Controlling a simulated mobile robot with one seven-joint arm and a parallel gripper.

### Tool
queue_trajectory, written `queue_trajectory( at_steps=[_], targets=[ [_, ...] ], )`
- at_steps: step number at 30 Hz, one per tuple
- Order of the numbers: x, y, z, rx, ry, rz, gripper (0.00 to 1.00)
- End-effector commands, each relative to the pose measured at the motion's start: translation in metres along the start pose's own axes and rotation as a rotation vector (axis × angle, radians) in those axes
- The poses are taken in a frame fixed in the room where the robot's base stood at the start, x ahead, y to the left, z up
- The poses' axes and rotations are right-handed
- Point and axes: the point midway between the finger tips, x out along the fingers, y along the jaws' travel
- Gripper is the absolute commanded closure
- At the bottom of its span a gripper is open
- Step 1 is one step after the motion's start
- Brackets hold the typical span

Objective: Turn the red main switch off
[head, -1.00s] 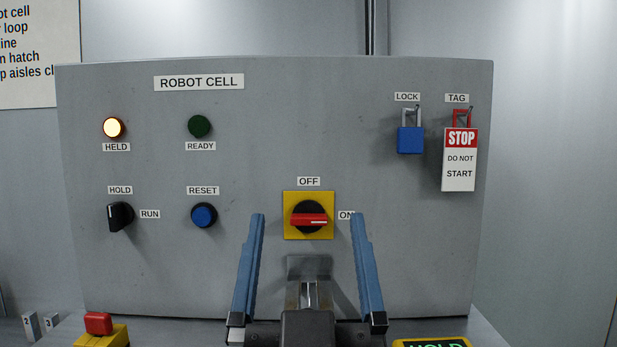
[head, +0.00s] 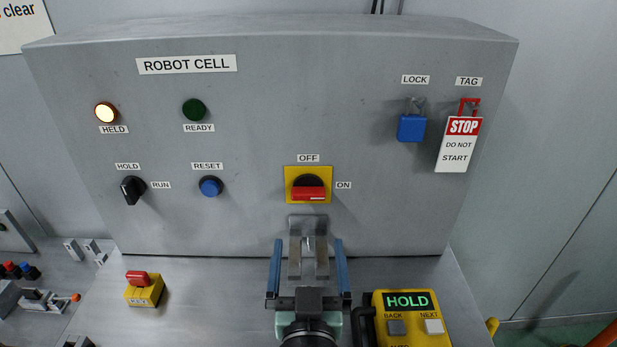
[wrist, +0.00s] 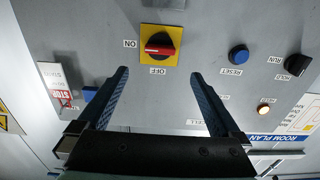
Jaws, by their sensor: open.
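The red main switch (head: 308,192) is a red bar handle on a black round base in a yellow square plate, low in the middle of the grey panel. Its handle lies level, with its white mark toward the ON label (head: 343,185); the OFF label (head: 308,158) is above the plate. In the wrist view the switch (wrist: 159,46) appears upside down, beyond and between the fingertips. My gripper (head: 309,243) is open and empty, below the switch and apart from it. Its two blue fingers also show in the wrist view (wrist: 160,72).
A blue padlock (head: 412,127) and a STOP tag (head: 459,145) hang at the panel's upper right. A black HOLD/RUN knob (head: 133,190) and blue reset button (head: 210,186) are at left. A yellow HOLD pendant (head: 411,312) and a yellow box with red button (head: 144,289) lie below.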

Motion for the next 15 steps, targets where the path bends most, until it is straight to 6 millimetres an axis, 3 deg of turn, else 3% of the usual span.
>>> queue_trajectory(
  at_steps=[5,15],
  targets=[
    [0.016,0.0,0.0,0.0,0.0,0.0,0.0],
    [0.075,0.0,-0.002,-0.001,0.0,0.0,0.0]
  ],
)
